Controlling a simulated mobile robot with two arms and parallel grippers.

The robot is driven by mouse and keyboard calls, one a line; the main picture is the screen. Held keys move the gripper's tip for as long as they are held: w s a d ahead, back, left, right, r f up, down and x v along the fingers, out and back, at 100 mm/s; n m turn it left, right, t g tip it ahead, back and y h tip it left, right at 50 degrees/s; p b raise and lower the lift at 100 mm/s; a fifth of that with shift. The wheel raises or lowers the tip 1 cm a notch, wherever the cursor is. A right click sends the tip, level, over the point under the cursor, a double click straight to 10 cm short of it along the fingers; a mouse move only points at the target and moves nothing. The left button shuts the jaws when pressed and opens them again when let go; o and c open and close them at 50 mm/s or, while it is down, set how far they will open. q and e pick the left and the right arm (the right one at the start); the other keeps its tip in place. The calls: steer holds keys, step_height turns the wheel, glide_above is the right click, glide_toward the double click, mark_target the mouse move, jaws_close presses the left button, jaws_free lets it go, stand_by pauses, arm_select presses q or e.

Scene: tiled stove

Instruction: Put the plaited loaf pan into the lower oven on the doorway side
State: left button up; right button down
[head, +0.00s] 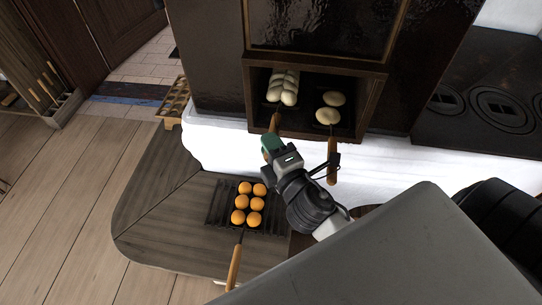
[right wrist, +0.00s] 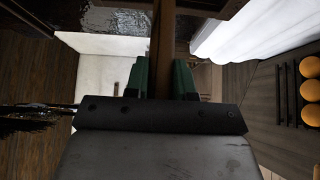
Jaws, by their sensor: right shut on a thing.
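The plaited loaf pan (head: 283,88) is inside the open oven compartment (head: 372,95), on its left side, with pale plaited dough on it. Its wooden handle (head: 275,122) points out over the front edge. My right gripper (head: 270,147), with green fingers, is just outside the opening and shut on this handle. In the right wrist view the handle (right wrist: 162,45) runs between the green fingers (right wrist: 160,80). The pan itself cannot be made out there. My left gripper is not in view.
A pan with two round loaves (head: 329,108) sits right of the plaited loaf pan, its handle (head: 332,160) sticking out. A white ledge (head: 215,145) runs below. Several orange rolls (head: 249,203) lie on a pan on the wooden bench (head: 160,200). A stovetop (head: 490,100) is at right.

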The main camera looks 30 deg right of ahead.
steer(key=shift+f+b, duration=0.7)
steer(key=shift+f, duration=1.25)
steer(key=shift+f+b, duration=0.5)
steer(key=shift+f, duration=0.05)
steer(key=c, duration=0.9)
jaws_free()
steer(key=shift+f, duration=0.1)
steer(key=shift+c, duration=0.2)
